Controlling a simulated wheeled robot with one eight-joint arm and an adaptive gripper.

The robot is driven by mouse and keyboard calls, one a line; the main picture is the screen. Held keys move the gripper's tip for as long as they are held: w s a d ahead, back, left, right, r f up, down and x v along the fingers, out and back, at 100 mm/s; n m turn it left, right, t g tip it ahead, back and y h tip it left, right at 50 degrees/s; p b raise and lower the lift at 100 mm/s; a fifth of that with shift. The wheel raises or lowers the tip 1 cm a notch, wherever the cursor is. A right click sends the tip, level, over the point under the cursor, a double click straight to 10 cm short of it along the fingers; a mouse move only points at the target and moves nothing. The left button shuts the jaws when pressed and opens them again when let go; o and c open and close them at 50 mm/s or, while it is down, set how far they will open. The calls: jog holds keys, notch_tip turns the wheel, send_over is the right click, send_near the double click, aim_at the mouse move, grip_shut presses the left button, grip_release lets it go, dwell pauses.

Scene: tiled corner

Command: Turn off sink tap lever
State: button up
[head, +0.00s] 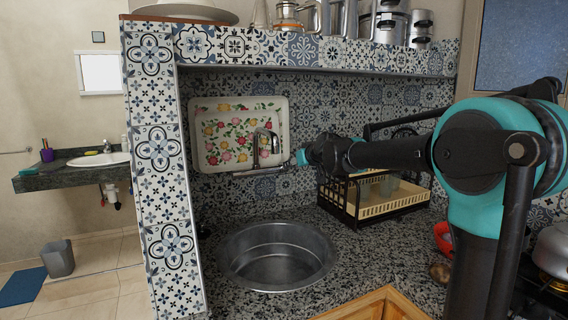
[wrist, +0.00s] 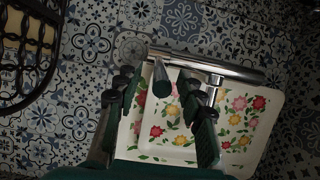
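The chrome sink tap (head: 267,142) is mounted on the tiled wall above the round metal sink (head: 278,256). In the wrist view the tap's chrome body (wrist: 215,66) runs across the upper middle. A short dark rod (wrist: 162,80), which looks like the tap lever, points toward the camera. My gripper (head: 300,157) is just right of the tap in the head view. In the wrist view my gripper (wrist: 155,82) is open, with the rod appearing between its fingertips. I cannot tell whether either finger touches it.
A floral tray (head: 222,130) leans on the wall behind the tap. A dish rack (head: 375,197) stands on the counter below my arm. A tiled shelf (head: 305,50) with pots runs above, and a tiled pillar (head: 160,170) bounds the left side.

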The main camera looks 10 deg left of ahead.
jog(key=v, duration=0.7)
jog(key=shift+s+d+r, duration=0.15)
jog(key=shift+s+d, duration=0.1)
jog(key=shift+s, duration=0.05)
